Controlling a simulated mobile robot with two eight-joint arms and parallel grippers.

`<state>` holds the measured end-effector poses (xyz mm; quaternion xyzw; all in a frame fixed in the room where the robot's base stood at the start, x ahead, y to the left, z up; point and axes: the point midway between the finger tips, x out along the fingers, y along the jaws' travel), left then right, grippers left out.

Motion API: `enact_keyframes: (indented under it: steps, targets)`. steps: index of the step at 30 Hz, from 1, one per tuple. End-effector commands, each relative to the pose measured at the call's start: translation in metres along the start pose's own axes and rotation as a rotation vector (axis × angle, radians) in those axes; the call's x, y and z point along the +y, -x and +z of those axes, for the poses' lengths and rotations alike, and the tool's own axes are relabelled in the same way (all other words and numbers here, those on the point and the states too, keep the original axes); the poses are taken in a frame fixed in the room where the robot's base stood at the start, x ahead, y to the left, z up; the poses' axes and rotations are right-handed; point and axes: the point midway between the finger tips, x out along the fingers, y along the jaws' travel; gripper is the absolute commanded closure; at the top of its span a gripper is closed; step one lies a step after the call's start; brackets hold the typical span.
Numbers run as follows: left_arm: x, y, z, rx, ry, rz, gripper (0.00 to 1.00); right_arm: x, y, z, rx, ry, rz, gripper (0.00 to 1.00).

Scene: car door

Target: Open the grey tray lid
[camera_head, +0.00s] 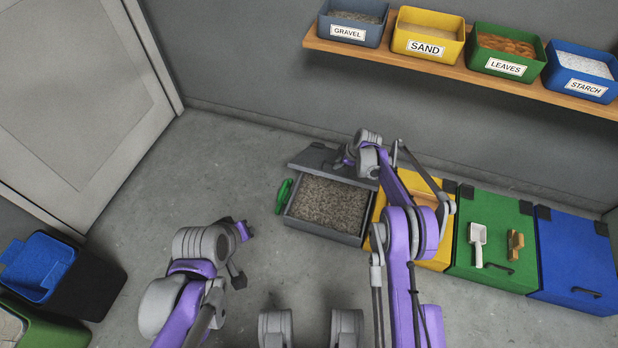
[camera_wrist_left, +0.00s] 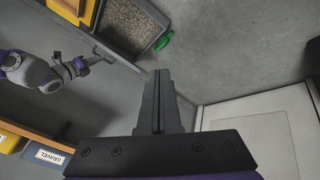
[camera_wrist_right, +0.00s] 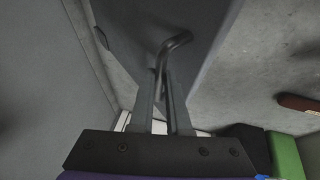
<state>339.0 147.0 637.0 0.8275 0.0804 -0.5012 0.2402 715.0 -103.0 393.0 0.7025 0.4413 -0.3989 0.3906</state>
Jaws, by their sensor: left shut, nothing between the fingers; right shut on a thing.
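The grey tray (camera_head: 325,236) sits on the floor by the back wall and holds grey-brown gravel. Its grey lid (camera_head: 312,158) is raised and tilted back along the tray's rear edge, so the contents show. My right gripper (camera_head: 346,160) is at the lid's edge. The right wrist view shows its fingers (camera_wrist_right: 166,88) shut on the dark bent handle (camera_wrist_right: 174,44) of the lid (camera_wrist_right: 200,20). My left gripper is shut and empty, clear of the tray, as the left wrist view shows its fingers (camera_wrist_left: 160,78) together. The tray also shows in the left wrist view (camera_wrist_left: 158,18).
A green object (camera_head: 284,195) lies left of the tray. Yellow, green (camera_head: 520,263) and blue (camera_head: 580,255) lidded boxes stand to its right. A wooden shelf (camera_head: 450,68) with labelled bins hangs above. Open floor lies left, towards the door (camera_head: 80,90).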

Motion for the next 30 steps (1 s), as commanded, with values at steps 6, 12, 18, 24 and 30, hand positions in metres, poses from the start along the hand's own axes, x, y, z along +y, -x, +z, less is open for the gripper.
enact_keyframes:
  steps: [6,12,18,24,30]
  targets:
    - [0.039,-0.050,-0.037,0.032,0.342,0.108,1.00,0.003,0.000,0.007,-0.008,-0.001,0.008,1.00]
    - [0.067,-0.101,-0.062,0.036,0.663,0.212,1.00,0.003,0.000,0.007,-0.008,-0.001,0.008,1.00]
    - [0.088,-0.155,-0.077,0.012,0.985,0.317,1.00,0.003,0.000,0.007,-0.008,-0.001,0.008,1.00]
    - [0.100,-0.211,-0.081,-0.036,1.310,0.423,1.00,0.003,0.000,0.007,-0.008,-0.001,0.008,1.00]
    - [0.104,-0.267,-0.072,-0.112,1.632,0.526,1.00,0.003,0.000,0.007,-0.008,-0.001,0.008,1.00]
